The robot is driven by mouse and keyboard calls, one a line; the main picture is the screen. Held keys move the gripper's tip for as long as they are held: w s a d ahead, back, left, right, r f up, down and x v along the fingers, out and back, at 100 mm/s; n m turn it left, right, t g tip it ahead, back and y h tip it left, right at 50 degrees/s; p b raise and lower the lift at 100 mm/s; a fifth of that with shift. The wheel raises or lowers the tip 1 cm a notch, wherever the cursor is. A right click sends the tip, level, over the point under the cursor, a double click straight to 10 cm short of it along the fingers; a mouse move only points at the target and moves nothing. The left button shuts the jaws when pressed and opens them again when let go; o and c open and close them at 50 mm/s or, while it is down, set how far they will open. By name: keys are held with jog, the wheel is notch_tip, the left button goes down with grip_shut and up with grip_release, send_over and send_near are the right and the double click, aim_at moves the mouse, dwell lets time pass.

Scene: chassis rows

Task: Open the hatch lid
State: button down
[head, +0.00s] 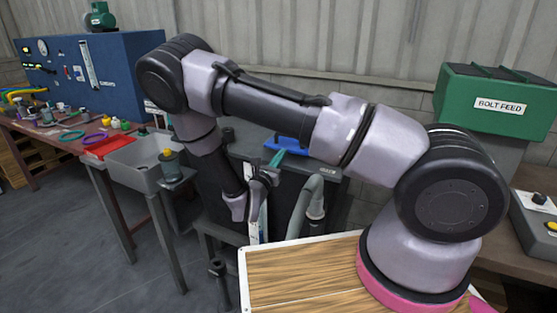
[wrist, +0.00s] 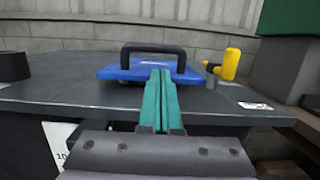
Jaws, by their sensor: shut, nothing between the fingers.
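The hatch lid is a blue panel (wrist: 112,72) with a black arched handle (wrist: 153,48), lying on the dark top of a black cabinet (wrist: 60,97). It looks closed. My gripper (wrist: 160,73) has teal fingers pressed together with nothing between them. In the wrist view the fingertips overlap the lid's near edge, below the handle; I cannot tell whether they touch it. In the head view, the blue lid (head: 286,142) shows behind my arm, partly hidden, with my gripper's teal fingers (head: 278,157) just in front of it.
A yellow and black fitting (wrist: 231,64) stands right of the lid. A black round part (wrist: 14,66) is at the left. A grey hose (head: 304,205) runs up the cabinet's front. A grey sink (head: 138,160) is to the left, a green bolt feed box (head: 495,105) to the right.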

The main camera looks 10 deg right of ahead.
aim_at(287, 158)
jog(key=shift+x, duration=2.8)
jog(key=shift+r, duration=0.15)
